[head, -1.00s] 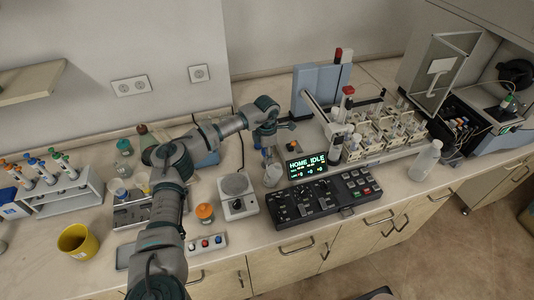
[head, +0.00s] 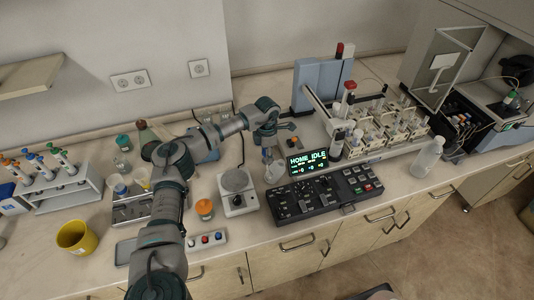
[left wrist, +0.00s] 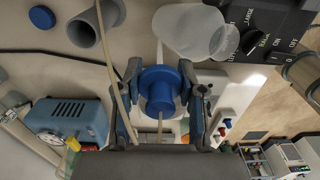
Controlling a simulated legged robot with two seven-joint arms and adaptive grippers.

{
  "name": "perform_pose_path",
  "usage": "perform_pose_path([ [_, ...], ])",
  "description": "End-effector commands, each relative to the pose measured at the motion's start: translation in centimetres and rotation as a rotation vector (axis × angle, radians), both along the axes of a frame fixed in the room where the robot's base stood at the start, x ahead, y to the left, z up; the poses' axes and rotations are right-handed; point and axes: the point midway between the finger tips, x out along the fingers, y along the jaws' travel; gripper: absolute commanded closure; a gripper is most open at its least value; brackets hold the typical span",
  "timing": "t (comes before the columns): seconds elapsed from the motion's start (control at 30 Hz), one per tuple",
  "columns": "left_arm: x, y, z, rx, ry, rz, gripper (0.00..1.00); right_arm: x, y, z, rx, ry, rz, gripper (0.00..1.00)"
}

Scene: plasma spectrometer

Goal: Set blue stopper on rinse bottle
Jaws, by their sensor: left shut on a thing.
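My left gripper (head: 266,138) is over the bench behind the display. In the left wrist view, its fingers (left wrist: 160,92) are shut on the blue stopper (left wrist: 160,82), which has a wide round flange. A translucent bottle (left wrist: 195,32) is close beside the stopper in the left wrist view; it also shows below the gripper in the head view (head: 273,170). I see no contact between stopper and bottle. Another clear bottle (head: 427,158) stands at the right; I cannot tell which is the rinse bottle. My right gripper is not in view.
The black control panel (head: 325,194) and display (head: 307,162) are right of the nearer bottle. A white hotplate (head: 237,190) is at its left. In the left wrist view, a grey cylinder (left wrist: 95,25) and a blue disc (left wrist: 42,17) lie nearby.

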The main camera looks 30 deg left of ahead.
Motion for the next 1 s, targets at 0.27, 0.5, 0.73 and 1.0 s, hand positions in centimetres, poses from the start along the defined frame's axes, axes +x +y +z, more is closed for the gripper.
perform_pose_path([
  [0.27,0.0,0.0,-0.7,-0.001,0.001,0.000,0.59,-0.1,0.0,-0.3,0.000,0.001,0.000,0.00],
  [0.5,0.0,0.0,-0.7,-0.001,0.001,0.000,0.32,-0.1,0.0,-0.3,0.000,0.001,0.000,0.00],
  [0.73,0.0,0.0,-0.3,-0.001,-0.001,0.000,0.32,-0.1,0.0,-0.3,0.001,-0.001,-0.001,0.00],
  [1.0,0.2,0.0,4.6,-0.002,-0.004,0.000,0.32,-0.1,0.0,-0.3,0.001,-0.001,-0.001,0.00],
])
